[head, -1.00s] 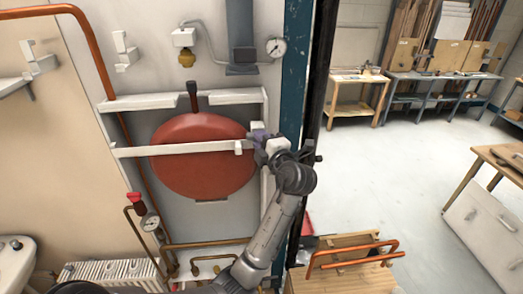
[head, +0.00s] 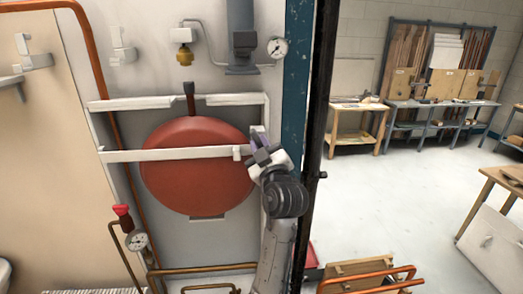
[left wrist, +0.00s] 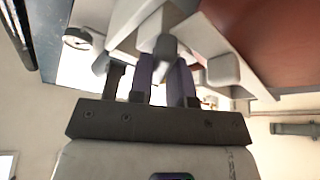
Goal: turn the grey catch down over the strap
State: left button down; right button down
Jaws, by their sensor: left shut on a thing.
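A red round vessel (head: 197,170) sits in a pale frame on the wall panel. The white strap (head: 165,154) runs across its front, with a small white block (head: 237,152) near its right end. My left gripper (head: 258,143) is at the strap's right end, angled up and left. In the left wrist view its purple fingers (left wrist: 164,72) are shut on a grey piece (left wrist: 165,46), which looks like the grey catch. The fingers largely hide the catch in the head view, so I cannot tell whether it lies over the strap. My right gripper is not in view.
A dark blue post (head: 295,100) stands close to the right of my left gripper. A gauge (head: 277,47) is above, and a red-handled valve (head: 122,214) with copper pipes is at lower left. Workbenches (head: 440,104) stand far off across open floor.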

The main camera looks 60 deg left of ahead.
pick_arm(q)
jog(key=m+t+p, duration=0.1)
jog(key=m+t, duration=0.1)
jog(key=m, duration=0.2)
jog(key=m+t+p, duration=0.1)
jog(key=m, duration=0.2)
jog(key=shift+s+a, duration=0.1)
jog(key=shift+f+m+t+h+p, duration=0.1)
jog(key=shift+m+t+h+p, duration=0.4)
jog(key=shift+m+t+p, duration=0.6)
jog(key=c, duration=1.1)
grip_release()
jog(key=shift+o, duration=0.2)
